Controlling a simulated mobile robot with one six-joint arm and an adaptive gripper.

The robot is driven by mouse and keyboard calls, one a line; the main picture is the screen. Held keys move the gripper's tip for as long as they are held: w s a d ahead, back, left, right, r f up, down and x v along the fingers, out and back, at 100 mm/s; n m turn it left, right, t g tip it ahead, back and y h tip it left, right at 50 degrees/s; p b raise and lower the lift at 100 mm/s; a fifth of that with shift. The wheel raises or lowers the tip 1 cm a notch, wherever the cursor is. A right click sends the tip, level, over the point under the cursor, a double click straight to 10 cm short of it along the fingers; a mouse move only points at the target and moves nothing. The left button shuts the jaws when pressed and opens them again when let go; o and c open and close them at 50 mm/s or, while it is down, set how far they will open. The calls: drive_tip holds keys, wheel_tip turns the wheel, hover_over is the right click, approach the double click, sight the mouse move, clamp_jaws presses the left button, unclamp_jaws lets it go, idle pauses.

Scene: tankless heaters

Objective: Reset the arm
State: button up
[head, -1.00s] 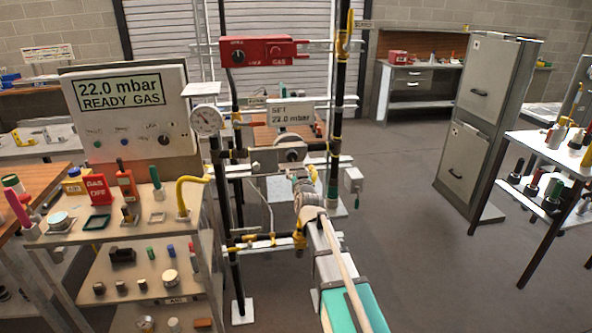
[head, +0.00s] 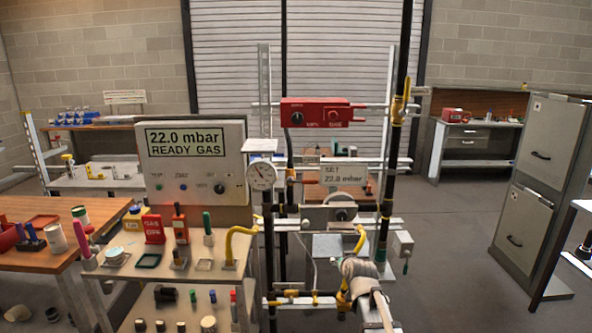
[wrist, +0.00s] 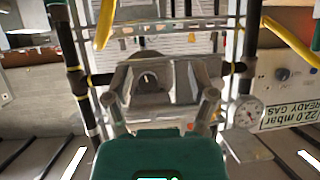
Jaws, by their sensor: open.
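My arm (head: 374,308) rises from the bottom edge of the head view, right of centre, toward the gas pipe rig. Its far end is pale and small there, so the fingers are not clear. In the wrist view my gripper (wrist: 159,98) is open, with two grey fingers spread apart above a green body. Nothing is held between them. A grey plate with a round part (wrist: 150,82) shows beyond and between the fingers; I cannot tell how far off it is.
The pipe rig has a red gas box (head: 322,112), a dial gauge (head: 261,176) and black pipes. A display panel (head: 196,165) reads 22.0 mbar READY GAS. A loaded bench (head: 112,282) stands left and a grey cabinet (head: 536,190) right. Open floor (head: 450,240) lies between rig and cabinet.

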drive_tip(key=s+f+g+p, duration=0.2)
drive_tip(key=s+g, duration=0.4)
drive_tip(key=s, duration=0.7)
drive_tip(key=s+d+f+g+h+p, duration=0.1)
drive_tip(key=s+g, duration=0.5)
drive_tip(key=s, duration=0.8)
drive_tip(key=shift+s+d+f+m+g+p, duration=0.15)
drive_tip(key=shift+d+f+m+g+p, duration=0.2)
drive_tip(key=shift+f+p, duration=0.6)
drive_tip(key=shift+r, duration=0.1)
idle(1.3)
